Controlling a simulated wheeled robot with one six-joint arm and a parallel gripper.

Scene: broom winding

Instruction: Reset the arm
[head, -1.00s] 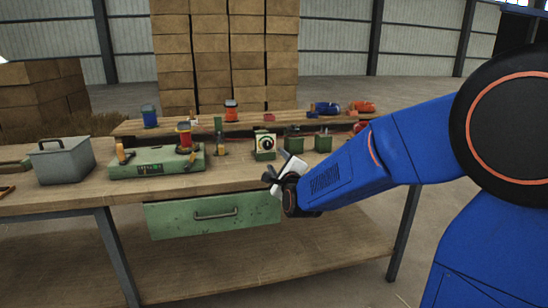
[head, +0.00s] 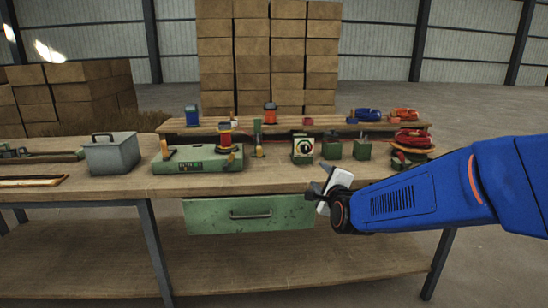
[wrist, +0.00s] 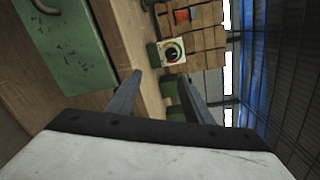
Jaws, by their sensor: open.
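My gripper (head: 318,188) is at the end of my blue arm, in front of the workbench (head: 375,182) near its front edge, just right of the green drawer (head: 280,214). In the wrist view my gripper (wrist: 162,90) has its two fingers spread apart with nothing between them. The wrist view is rolled, with the drawer (wrist: 62,50) at upper left and the dial box (wrist: 172,51) beyond the fingertips. Nothing is held.
On the bench stand a grey lidded box (head: 112,155), a green winding machine (head: 198,162), a dial box (head: 302,151) and green boxes (head: 362,149). Stacked cartons (head: 268,60) stand behind. Floor at right is clear.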

